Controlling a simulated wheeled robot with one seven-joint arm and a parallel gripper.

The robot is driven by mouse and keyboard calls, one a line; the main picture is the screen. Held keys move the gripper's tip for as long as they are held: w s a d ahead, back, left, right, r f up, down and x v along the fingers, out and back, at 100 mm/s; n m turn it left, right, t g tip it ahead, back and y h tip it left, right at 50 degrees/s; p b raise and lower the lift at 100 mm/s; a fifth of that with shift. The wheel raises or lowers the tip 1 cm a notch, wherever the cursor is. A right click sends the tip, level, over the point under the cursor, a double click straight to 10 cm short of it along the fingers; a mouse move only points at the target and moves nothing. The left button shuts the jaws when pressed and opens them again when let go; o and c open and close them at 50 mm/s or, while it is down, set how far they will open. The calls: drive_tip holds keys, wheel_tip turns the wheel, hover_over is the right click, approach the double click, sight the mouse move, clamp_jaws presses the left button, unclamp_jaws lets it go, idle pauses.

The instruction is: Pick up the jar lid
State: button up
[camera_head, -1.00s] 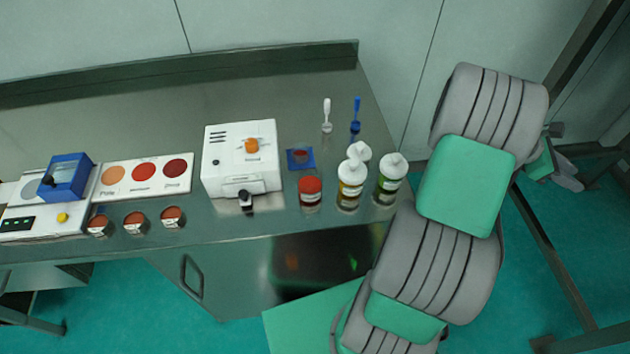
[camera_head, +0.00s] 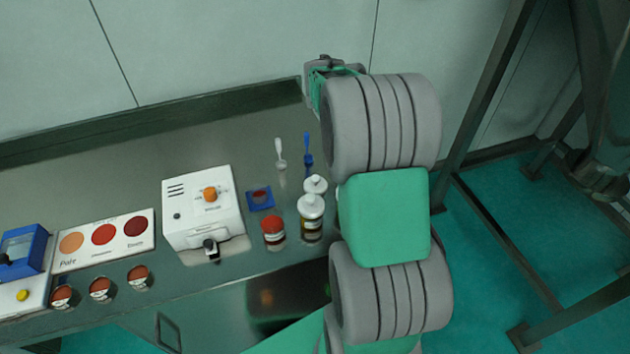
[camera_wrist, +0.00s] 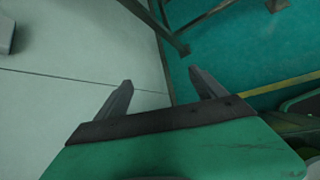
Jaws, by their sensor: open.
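The jar (camera_head: 274,238) stands upright on the bench, with its red-orange lid (camera_head: 272,223) on top. It is right of the white machine in the head view. My gripper (camera_wrist: 160,78) is open, with nothing between its two fingers in the wrist view. That view shows the wall and the green floor, and no jar or lid. In the head view my arm reaches up on the right, and its end is near the wall, beyond the bench's back edge and well apart from the jar.
White-capped bottles (camera_head: 311,222) stand close right of the jar. A blue square dish (camera_head: 260,198), white brush (camera_head: 280,155) and blue brush (camera_head: 307,152) are behind it. The white machine (camera_head: 203,210), a colour card (camera_head: 104,240) and small jars (camera_head: 101,289) are left. The bench's back left is clear.

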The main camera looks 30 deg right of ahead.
drive_tip(key=shift+o, duration=0.5)
drive_tip(key=w+a+f+m+y, duration=0.2)
drive_tip(key=w+a+m, duration=0.1)
drive_tip(key=a, duration=0.3)
drive_tip(key=shift+w+a+m+t+y, duration=0.15)
drive_tip(key=shift+m+t+y, duration=0.25)
drive_tip(key=shift+m, duration=0.4)
drive_tip(key=m+g+y, duration=0.3)
drive_tip(key=m+y, duration=0.4)
drive_tip(key=m, duration=1.8)
hover_over(317, 177)
drive_tip(key=f, duration=0.4)
drive_tip(key=shift+w+f, duration=0.2)
drive_tip(key=shift+w, duration=0.1)
drive_tip(key=m, duration=0.3)
drive_tip(key=shift+s, duration=0.15)
drive_tip(key=shift+f+m, duration=0.15)
drive_tip(key=shift+m, duration=0.25)
drive_tip(key=f+p, duration=0.1)
drive_tip(key=f, duration=0.2)
drive_tip(key=f+p, duration=0.1)
drive_tip(key=f, duration=0.3)
drive_tip(key=shift+s+f, duration=0.2)
drive_tip(key=shift+f, duration=0.1)
drive_tip(key=c, duration=1.4)
